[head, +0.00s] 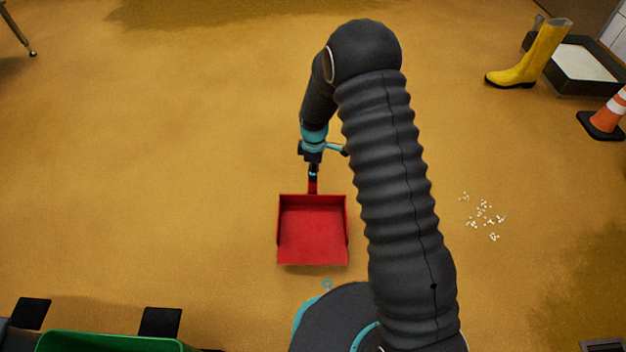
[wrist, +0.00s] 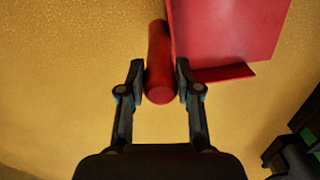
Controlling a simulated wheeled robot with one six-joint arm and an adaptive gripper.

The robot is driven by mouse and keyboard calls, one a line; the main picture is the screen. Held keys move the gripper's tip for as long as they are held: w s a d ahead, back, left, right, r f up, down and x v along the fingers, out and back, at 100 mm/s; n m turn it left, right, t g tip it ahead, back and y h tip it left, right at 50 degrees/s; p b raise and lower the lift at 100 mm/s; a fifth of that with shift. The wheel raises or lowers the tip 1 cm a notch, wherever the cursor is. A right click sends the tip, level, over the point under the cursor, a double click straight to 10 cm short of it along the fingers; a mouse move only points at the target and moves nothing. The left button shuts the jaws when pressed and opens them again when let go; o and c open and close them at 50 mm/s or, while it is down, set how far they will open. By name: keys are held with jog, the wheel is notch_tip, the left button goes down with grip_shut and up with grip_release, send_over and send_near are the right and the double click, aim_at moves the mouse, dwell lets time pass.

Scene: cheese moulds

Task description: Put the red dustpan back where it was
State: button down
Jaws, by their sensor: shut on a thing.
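The red dustpan (head: 312,232) is in front of my base in the head view, its open scoop edge towards me and its handle pointing away. My gripper (head: 313,174) is at the handle, and its fingers are partly hidden there. In the wrist view my gripper (wrist: 160,82) has one finger on each side of the round red handle, shut on it near its end. The dustpan's pan (wrist: 228,35) shows beyond the handle at upper right. I cannot tell whether the dustpan touches the floor or hangs just above it.
White crumbs (head: 482,213) lie on the yellow-brown floor at right. A yellow boot (head: 535,58), a dark tray with a pale inside (head: 582,64) and an orange cone (head: 608,112) stand at upper right. A green bin (head: 110,342) is at lower left. The floor at left is clear.

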jog(key=shift+w+a+f+b, duration=0.1)
jog(key=shift+f+b, duration=0.1)
jog(key=shift+f, duration=0.85)
jog(key=shift+a+f+b, duration=0.1)
jog(key=shift+f+b, duration=0.05)
jog(key=shift+f, duration=1)
jog(key=c, duration=0.8)
grip_release()
notch_tip(320, 180, up, 12)
jog(key=shift+r+p, duration=0.2)
jog(key=shift+p, duration=0.75)
